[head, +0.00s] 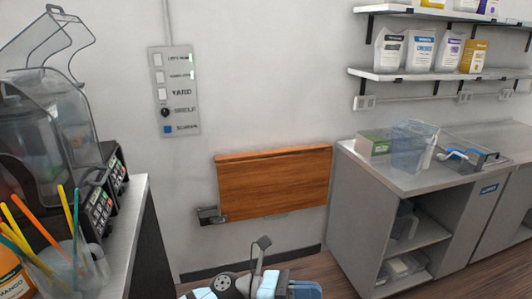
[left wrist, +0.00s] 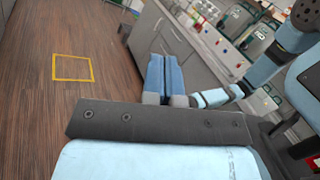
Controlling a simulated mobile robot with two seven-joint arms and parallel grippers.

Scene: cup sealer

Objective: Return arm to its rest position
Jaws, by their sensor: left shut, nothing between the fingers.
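My left gripper (head: 305,290) is low at the bottom edge of the head view, in front of the wall and above the floor. In the left wrist view its two blue fingers (left wrist: 165,78) lie side by side, shut, with nothing held between them. Light blue and dark grey links of my own arms show on the right of the left wrist view. I cannot make out my right gripper in either view.
A wooden fold-down panel (head: 275,185) hangs on the wall ahead. A steel counter (head: 430,170) with shelves stands right. Blenders (head: 60,150) and a cup of straws (head: 70,270) stand on the left counter. The wrist view shows clear floor with a yellow square (left wrist: 73,68).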

